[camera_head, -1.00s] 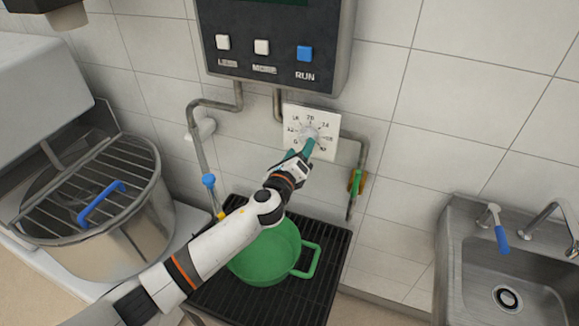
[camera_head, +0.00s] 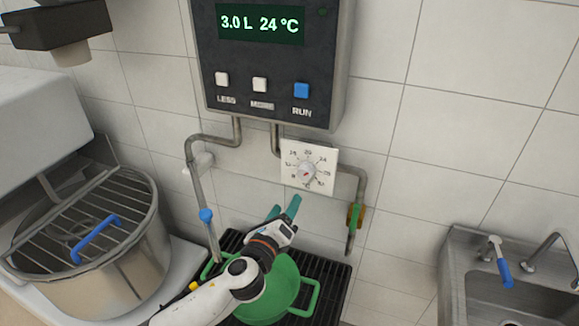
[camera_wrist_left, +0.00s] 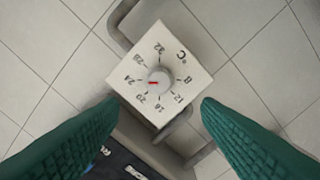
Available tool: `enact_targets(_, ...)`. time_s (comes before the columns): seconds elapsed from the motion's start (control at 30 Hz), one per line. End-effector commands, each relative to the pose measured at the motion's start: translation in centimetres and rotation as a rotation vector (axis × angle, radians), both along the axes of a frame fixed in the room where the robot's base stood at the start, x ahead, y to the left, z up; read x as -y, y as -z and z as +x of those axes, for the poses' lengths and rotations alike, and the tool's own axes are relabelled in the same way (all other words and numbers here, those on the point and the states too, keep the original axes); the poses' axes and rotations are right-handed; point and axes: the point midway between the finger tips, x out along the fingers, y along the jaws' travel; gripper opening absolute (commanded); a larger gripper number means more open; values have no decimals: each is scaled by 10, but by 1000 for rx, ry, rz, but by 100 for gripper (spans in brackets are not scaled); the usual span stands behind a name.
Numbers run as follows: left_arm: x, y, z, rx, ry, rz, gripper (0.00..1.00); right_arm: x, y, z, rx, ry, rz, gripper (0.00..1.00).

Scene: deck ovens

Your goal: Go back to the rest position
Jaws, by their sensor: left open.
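My left gripper (camera_head: 284,208) is open and empty, below the white temperature dial plate (camera_head: 326,158) and apart from it. In the left wrist view its two green fingers stand wide apart, with the dial plate (camera_wrist_left: 189,53) beyond them. The grey round knob (camera_wrist_left: 158,81) has a red mark that points near 24. The display (camera_head: 261,23) above reads 3.0 L 24 °C. My left arm reaches over the green pot (camera_head: 270,300) and hides part of it. My right gripper is not in view.
The control box has white LESS (camera_head: 222,79) and MORE buttons and a blue RUN button (camera_head: 301,90). Pipes (camera_head: 191,165) run down the wall. A steel mixer bowl (camera_head: 120,275) with a wire guard stands left. A sink (camera_head: 515,285) is at right. The wall between is clear.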

Motion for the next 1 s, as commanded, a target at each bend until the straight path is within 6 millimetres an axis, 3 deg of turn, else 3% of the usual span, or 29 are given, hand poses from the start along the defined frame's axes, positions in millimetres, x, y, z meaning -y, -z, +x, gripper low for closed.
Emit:
enact_targets(0.13,-4,4,-5,-40,-26,-63,58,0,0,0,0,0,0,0)
enact_targets(0.27,-26,25,-30,-223,-156,-347,58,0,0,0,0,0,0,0)
enact_targets(0.37,-58,55,-68,-445,-352,-692,58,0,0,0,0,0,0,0)
enact_targets(0.5,-103,97,-138,-716,-679,-1132,58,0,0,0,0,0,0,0)
enact_targets(0.6,-122,115,-181,-828,-866,-1326,58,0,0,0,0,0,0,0)
enact_targets(0.8,-144,133,-247,-951,-1149,-1563,58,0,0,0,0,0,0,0)
enact_targets(1.0,-158,139,-301,-1012,-1385,-1716,58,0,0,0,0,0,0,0)
